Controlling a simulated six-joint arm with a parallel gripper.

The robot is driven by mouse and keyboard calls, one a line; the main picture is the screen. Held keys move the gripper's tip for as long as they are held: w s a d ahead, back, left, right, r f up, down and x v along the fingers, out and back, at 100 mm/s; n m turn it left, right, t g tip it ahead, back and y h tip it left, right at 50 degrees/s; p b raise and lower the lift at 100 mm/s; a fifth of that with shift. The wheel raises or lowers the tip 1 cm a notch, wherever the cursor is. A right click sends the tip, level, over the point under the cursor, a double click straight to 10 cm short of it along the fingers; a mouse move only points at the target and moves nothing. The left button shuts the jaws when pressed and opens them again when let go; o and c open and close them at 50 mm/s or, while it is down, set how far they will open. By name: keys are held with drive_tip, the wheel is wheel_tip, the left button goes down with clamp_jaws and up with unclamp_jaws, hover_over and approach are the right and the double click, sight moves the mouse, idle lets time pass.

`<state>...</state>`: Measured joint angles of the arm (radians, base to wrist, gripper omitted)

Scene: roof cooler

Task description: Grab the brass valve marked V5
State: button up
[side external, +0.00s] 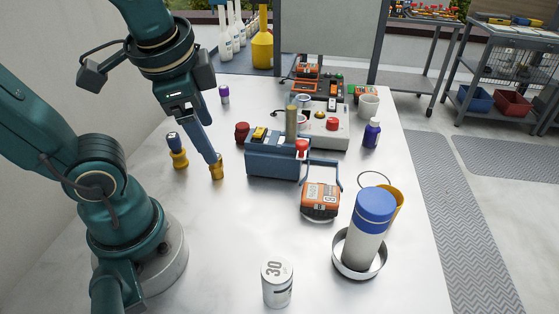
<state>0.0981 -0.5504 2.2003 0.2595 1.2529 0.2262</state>
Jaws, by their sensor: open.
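A small brass piece (217,171) stands upright on the white table, left of the blue toolbox. A second brass-yellow piece with a dark top (178,157) stands a little to its left. No V5 marking is readable on either, so I cannot tell which is the valve so marked. My gripper (214,157) reaches down to the upper part of the first brass piece, with its jaws open. The fingers overlap the top of the piece in this view. I cannot tell whether they touch it or stand around it.
A blue toolbox (262,161) and a dark red knob-like item (242,132) stand close on the right.

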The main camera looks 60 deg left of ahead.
drive_tip(key=a+m+g+y, duration=0.2)
drive_tip(key=a+m+y, duration=0.3)
drive_tip(key=a+m, duration=0.15)
wheel_tip(320, 180, up, 3)
drive_tip(key=m+t+y, duration=0.1)
drive_tip(key=m+y, duration=0.5)
drive_tip(key=m, duration=0.3)
hover_over(216, 167)
drive_tip(key=f, duration=1.7)
drive_tip(key=shift+w+d+f, duration=0.15)
drive_tip(key=shift+d+f, duration=0.1)
drive_tip(key=shift+a+f, duration=0.3)
drive_tip(key=shift+a, duration=0.1)
drive_tip(key=shift+x, duration=2.15)
clamp_jaws()
